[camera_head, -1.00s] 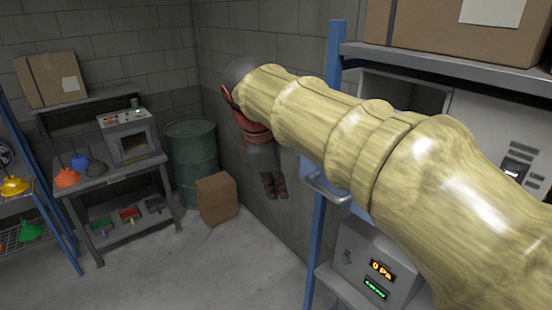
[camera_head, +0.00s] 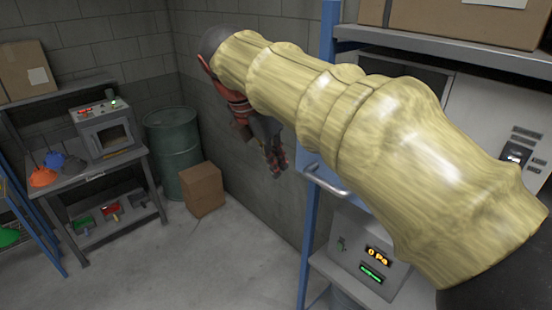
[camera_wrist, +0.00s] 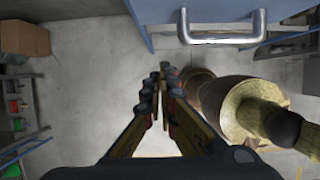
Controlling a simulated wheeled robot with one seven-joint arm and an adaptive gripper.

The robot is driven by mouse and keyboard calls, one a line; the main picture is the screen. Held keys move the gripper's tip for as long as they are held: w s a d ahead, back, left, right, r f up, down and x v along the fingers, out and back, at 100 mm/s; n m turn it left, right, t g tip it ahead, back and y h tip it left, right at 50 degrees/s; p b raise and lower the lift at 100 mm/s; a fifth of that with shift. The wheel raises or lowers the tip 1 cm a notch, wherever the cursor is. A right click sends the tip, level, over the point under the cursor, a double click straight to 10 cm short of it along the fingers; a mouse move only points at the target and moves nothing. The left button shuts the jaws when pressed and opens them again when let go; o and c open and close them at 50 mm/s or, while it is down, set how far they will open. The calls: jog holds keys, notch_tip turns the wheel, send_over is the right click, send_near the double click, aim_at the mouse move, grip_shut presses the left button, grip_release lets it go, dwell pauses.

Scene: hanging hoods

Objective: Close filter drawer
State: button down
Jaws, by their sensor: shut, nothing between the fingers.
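The filter drawer's blue front with a silver bar handle (camera_head: 326,182) shows in the head view below my arm, beside the blue rack post. My arm hides most of the drawer, so I cannot tell how far out it stands. In the wrist view the handle (camera_wrist: 222,40) is at the top, right of centre, against the blue front (camera_wrist: 180,12). My gripper (camera_wrist: 162,72) is shut and empty, its fingertips left of and below the handle in that view, apart from it. In the head view my gripper (camera_head: 276,165) hangs left of the handle, partly behind the arm.
A blue rack post (camera_head: 312,235) stands beside the drawer. A pressure display unit (camera_head: 365,255) sits below it, and a cardboard box (camera_head: 465,22) is on the shelf above. A green barrel (camera_head: 175,150), a small box (camera_head: 203,190) and a workbench (camera_head: 90,175) stand left. The floor between is clear.

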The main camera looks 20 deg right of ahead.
jog(key=w+d+f, duration=0.2)
jog(key=d+f, duration=0.3)
jog(key=d, duration=0.1)
jog(key=shift+f+p, duration=0.4)
jog(key=shift+p, duration=0.05)
jog(key=shift+w+d, duration=0.1)
jog(key=shift+w, duration=0.05)
